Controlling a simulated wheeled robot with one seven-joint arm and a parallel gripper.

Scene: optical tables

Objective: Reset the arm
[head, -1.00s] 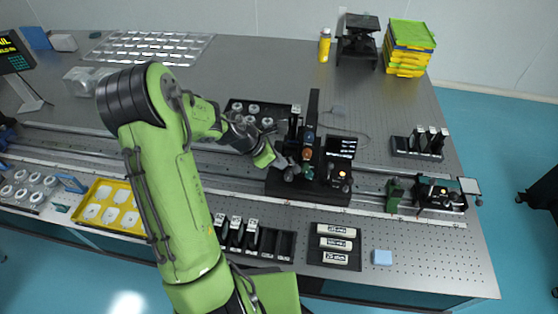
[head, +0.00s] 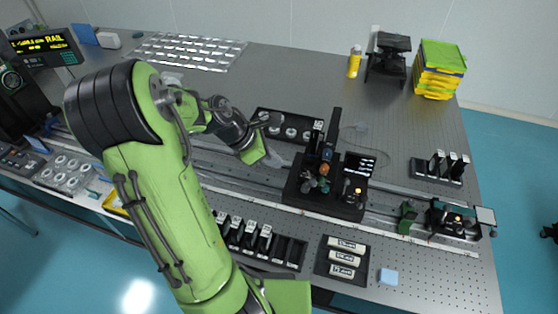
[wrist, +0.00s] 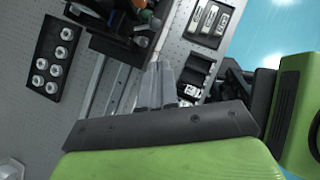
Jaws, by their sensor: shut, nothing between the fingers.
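My green arm (head: 165,205) reaches up from the bottom of the head view and bends over the optical table (head: 290,80). My gripper (head: 276,160) is above the rail, left of the black optical assembly (head: 325,192), apart from it in the picture. In the wrist view the two grey fingers of my gripper (wrist: 158,82) lie together with nothing between them. They point toward the rail, and part of the black assembly (wrist: 115,18) shows beyond them at the top.
A black tray of round parts (head: 290,128) lies behind the gripper. Black slotted holders (head: 290,250) and a tray of white labelled pieces (head: 342,258) lie in front of the rail. A yellow bottle (head: 354,62) and stacked bins (head: 440,68) stand at the back. The back middle surface is clear.

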